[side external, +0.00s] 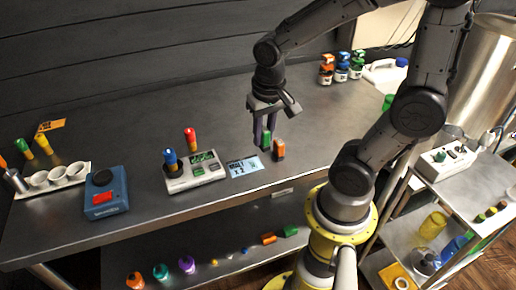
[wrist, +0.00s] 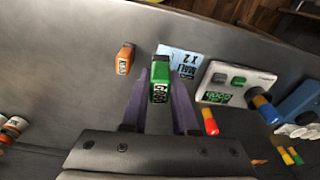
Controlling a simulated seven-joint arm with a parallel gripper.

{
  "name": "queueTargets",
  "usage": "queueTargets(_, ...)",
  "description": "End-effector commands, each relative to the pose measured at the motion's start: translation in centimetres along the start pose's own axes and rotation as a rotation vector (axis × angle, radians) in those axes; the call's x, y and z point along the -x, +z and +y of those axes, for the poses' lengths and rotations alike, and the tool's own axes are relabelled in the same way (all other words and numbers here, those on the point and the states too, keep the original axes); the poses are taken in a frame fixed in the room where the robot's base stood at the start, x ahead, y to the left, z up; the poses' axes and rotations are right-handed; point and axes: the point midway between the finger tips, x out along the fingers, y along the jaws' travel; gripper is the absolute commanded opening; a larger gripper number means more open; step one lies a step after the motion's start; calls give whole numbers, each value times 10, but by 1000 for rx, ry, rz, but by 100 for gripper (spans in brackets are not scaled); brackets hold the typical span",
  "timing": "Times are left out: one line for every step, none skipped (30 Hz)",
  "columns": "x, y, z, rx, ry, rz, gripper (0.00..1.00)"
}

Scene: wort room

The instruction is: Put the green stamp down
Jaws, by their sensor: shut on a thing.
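The green stamp (side external: 265,140) is between the purple fingers of my gripper (side external: 266,132), which is shut on it. It is upright, low over the metal table; I cannot tell whether its base touches the top. In the wrist view the green stamp (wrist: 160,80) shows dark lettering on its face, between the fingertips of my gripper (wrist: 158,95). An orange stamp (side external: 279,149) stands just right of it; in the wrist view the orange stamp (wrist: 125,58) is to its left. A light blue card (side external: 245,166) reading "MALI X 2" lies beside the green stamp.
A blue box (side external: 105,193) with a red button and a white cup rack (side external: 52,179) stand farther left.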

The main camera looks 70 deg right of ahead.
Motion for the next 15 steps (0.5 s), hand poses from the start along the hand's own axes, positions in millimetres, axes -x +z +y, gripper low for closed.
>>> queueTargets(10, 6, 11, 8, -6, 10, 0)
queueTargets(15, 10, 17, 15, -7, 11, 0)
queueTargets(22, 16, 26, 15, -7, 12, 0)
queueTargets(27, 20, 33, 14, -7, 13, 0)
queueTargets(32, 24, 40, 10, -6, 12, 0)
queueTargets(39, 29, 47, -2, -5, 12, 0)
queueTargets(44, 33, 53, -9, -3, 11, 0)
queueTargets(47, 36, 57, -25, 0, 8, 0)
queueTargets(52, 39, 62, -44, 3, 7, 0)
queueTargets(54, 40, 66, -62, 5, 6, 0)
queueTargets(57, 41, 68, -78, 8, 5, 0)
queueTargets(59, 40, 71, -96, 10, 4, 0)
queueTargets(60, 40, 72, -106, 11, 3, 0)
queueTargets(61, 40, 74, -113, 13, 2, 0)
queueTargets(61, 38, 75, -121, 14, 0, 0)
